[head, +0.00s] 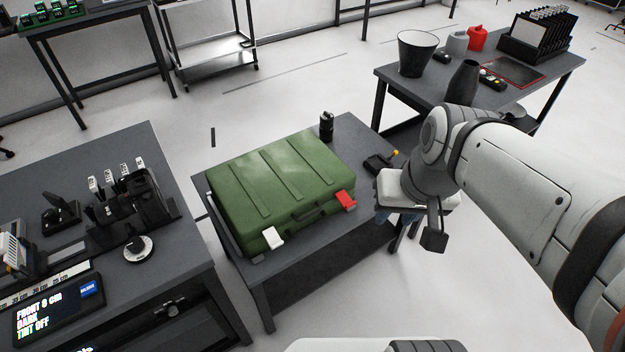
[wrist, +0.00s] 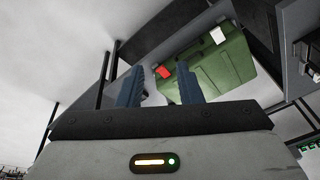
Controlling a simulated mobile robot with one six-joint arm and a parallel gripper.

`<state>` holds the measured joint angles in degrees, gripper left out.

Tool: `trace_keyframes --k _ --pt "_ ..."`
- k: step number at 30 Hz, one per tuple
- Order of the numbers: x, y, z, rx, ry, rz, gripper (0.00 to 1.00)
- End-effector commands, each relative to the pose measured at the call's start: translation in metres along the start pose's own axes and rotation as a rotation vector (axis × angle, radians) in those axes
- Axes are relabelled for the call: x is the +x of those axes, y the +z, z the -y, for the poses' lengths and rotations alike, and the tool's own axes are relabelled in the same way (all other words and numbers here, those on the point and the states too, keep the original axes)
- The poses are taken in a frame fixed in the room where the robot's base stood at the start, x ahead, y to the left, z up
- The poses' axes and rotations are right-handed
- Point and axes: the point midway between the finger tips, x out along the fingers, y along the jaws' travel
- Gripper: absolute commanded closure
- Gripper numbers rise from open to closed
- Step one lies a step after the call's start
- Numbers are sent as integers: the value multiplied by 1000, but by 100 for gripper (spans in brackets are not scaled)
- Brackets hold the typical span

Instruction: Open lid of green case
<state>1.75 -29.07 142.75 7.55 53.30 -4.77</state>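The green case (head: 283,183) lies flat on a dark grey table with its lid shut. Its front side carries a white latch (head: 273,238) at the left, a dark handle in the middle and a red latch (head: 345,201) at the right. In the wrist view the case (wrist: 214,72), the red latch (wrist: 164,72) and the white latch (wrist: 217,35) show beyond my fingers. My gripper (wrist: 160,85) has its two blue fingers apart with nothing between them. In the head view my gripper (head: 398,216) is to the right of the case, apart from it, its fingers mostly hidden.
A black cylinder (head: 326,126) and a black tool with a yellow tip (head: 381,162) stand on the case's table (head: 341,246). A bench with a display (head: 60,310) is at left. Another table with a bucket (head: 416,52) is at back right.

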Motion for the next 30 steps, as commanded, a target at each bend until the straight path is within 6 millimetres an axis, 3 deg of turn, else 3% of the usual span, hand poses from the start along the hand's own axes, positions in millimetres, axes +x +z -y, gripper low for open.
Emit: trace_keyframes --k 1,3,10,16,24,30 --pt "36 6 4 17 -47 35 68" --pt "69 9 16 43 -134 83 68" --pt "165 4 55 148 -451 182 68" --pt "240 -21 76 270 -721 179 68" --pt "341 -76 72 474 -1029 42 68" --pt "393 -113 51 600 -1151 -99 68"
